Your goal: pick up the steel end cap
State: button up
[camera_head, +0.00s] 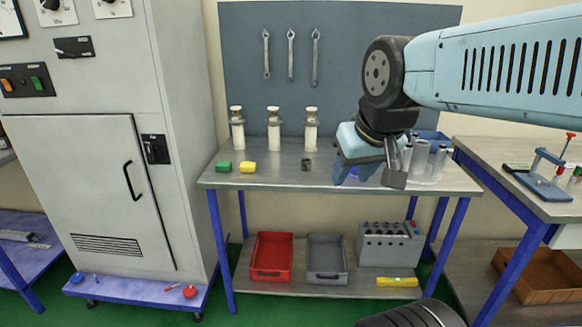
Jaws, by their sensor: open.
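A small dark grey metallic piece (307,165), which looks like the steel end cap, stands on the steel-topped bench (270,181) near its middle.
Three white cylinders with metal tops (274,134) stand behind the small pieces. A clear holder with tubes (424,165) stands right of my gripper, close to it, with a blue bin (432,136) behind. A red tray (272,275) and grey tray (327,275) sit below.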

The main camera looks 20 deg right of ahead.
aim_at(306, 165)
jog(key=z, duration=0.2)
jog(key=i, duration=0.15)
jog(key=u, duration=3.05)
jog(key=k, duration=0.8)
jog(key=z, duration=3)
jog(key=k, duration=0.1)
jog(key=u, duration=1.25)
jog(key=i, duration=0.75)
jog(key=z, duration=0.05)
